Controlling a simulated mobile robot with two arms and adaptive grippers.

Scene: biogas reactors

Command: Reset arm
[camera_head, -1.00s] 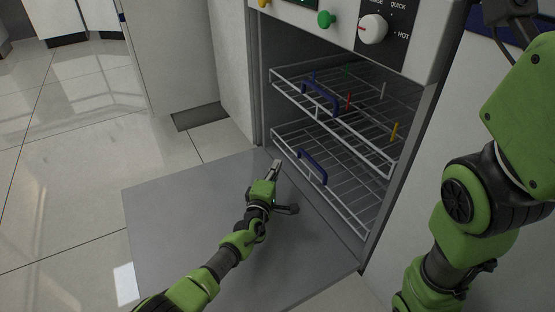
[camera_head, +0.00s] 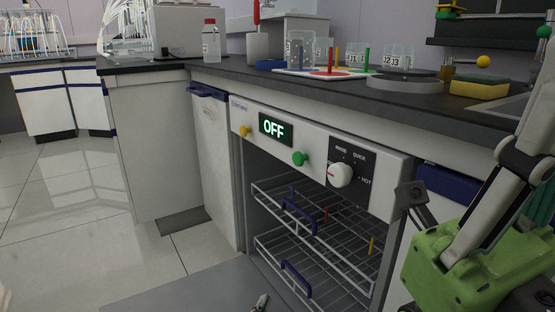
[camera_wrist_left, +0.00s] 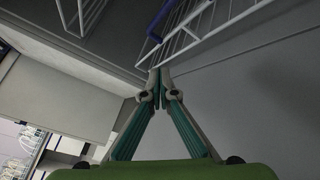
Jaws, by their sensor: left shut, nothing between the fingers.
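My left gripper (camera_head: 262,302) shows only by its fingertips at the bottom edge of the head view, over the lowered grey door of the washer. In the left wrist view its fingers (camera_wrist_left: 160,75) meet at the tips with nothing between them, close to the wire rack edge; I cannot tell if they touch. My right gripper (camera_head: 525,160) is large and close at the right edge of the head view, its fingers pointing up and partly cut off. Its opening cannot be judged. Most of my left arm is out of the head view.
The open washer (camera_head: 322,150) has an OFF display (camera_head: 275,128), a white knob (camera_head: 340,175) and two wire racks with blue handles. Its lowered door (camera_head: 190,290) lies in front. The dark counter (camera_head: 300,86) above holds a bottle (camera_head: 211,42), beakers and a yellow sponge (camera_head: 479,87). Tiled floor at left is clear.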

